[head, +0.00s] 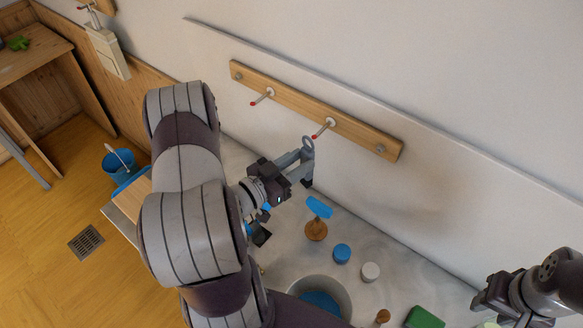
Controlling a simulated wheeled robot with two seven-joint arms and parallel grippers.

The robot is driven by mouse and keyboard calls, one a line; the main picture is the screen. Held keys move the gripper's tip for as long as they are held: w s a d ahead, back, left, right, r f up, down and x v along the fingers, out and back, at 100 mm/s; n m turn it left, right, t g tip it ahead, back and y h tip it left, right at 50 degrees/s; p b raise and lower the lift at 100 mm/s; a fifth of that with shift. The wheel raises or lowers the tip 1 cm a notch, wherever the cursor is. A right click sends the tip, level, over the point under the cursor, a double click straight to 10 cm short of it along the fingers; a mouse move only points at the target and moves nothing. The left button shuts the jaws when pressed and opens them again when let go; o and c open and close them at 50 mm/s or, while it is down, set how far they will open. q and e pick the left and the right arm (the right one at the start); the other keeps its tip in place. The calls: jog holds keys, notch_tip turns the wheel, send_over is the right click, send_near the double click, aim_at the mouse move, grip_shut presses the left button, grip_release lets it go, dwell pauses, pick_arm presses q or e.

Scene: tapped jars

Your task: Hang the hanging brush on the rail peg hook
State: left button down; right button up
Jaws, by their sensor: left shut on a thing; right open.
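My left gripper (304,170) is shut on the hanging brush, close to the wall. The brush's grey ring (308,143) sticks up above the fingers. A blue block (319,207) shows just below them; I cannot tell whether it is the brush's head. The wooden rail (357,132) on the wall carries two red-tipped pegs, a left peg (262,97) and a right peg (324,128). The ring appears just below the right peg's tip; I cannot tell the gap in depth. My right gripper (490,302) is open at the lower right, away from the rail.
Below the rail, the pale counter holds a round brown thing (316,231), a blue cap (342,253), a white cap (370,271), a green block (424,318) and a round basin (342,290). A blue bucket (117,166) stands on the floor at left.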

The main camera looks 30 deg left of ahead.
pick_arm(q)
jog(key=w+f+b, duration=0.1)
jog(key=w, duration=0.5)
jog(key=shift+d+b, duration=0.2)
jog(key=shift+b, duration=0.1)
dwell(0.6)
jog(key=c, duration=0.7)
grip_release()
jog(key=shift+s, duration=0.15)
jog(key=shift+p+v, duration=0.3)
jog(key=shift+v, duration=1.6)
